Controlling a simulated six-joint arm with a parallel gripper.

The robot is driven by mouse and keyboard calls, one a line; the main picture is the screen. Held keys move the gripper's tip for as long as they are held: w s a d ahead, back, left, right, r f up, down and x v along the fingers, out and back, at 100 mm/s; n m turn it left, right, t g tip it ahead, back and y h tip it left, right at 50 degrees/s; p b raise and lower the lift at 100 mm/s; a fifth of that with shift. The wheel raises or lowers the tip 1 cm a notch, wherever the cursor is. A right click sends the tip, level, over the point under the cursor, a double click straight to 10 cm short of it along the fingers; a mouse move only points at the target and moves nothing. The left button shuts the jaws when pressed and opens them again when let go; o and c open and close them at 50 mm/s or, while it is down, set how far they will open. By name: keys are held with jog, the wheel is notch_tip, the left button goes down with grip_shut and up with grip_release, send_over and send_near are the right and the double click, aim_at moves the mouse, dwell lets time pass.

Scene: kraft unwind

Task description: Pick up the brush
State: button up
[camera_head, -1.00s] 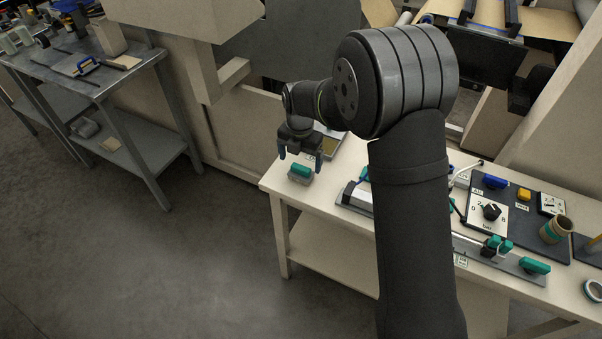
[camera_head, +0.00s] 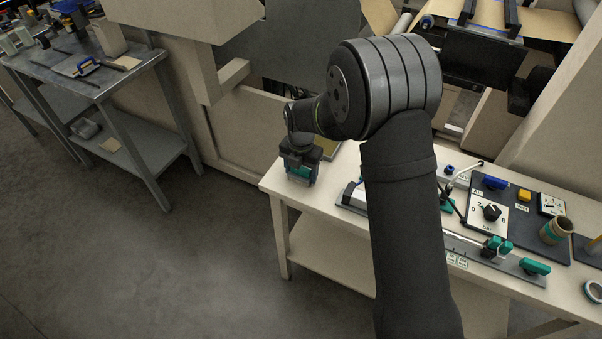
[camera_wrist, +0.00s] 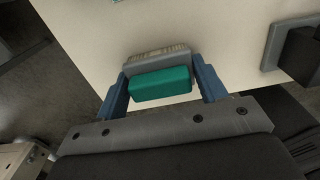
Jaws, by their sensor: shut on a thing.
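The brush has a teal grip block (camera_wrist: 160,84) on a grey bristled base. It is at the left end of the cream bench, by the corner. My gripper (camera_wrist: 163,86) is shut on it, with a blue finger at each side in the wrist view. In the head view my gripper (camera_head: 299,177) reaches down over the bench corner, and the brush (camera_head: 300,172) shows partly between the fingers. The brush appears to be still at bench level; whether its underside touches the bench cannot be told.
The cream bench (camera_head: 275,187) has its left edge close by my gripper. A grey panel with a dial (camera_head: 490,212), teal clamps (camera_head: 535,267) and a tape roll (camera_head: 592,291) lie to the right. A metal table (camera_head: 135,75) stands at the far left, with open floor between.

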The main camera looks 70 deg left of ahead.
aim_at(305, 168)
jog(key=shift+r, duration=0.55)
jog(key=r, duration=0.2)
jog(key=w+r, duration=0.1)
jog(key=shift+d+r, duration=0.3)
jog(key=shift+r, duration=0.1)
jog(key=w+d+r, duration=0.6)
jog(key=w, duration=0.2)
jog(key=shift+w, duration=0.35)
jog(key=shift+r, duration=0.1)
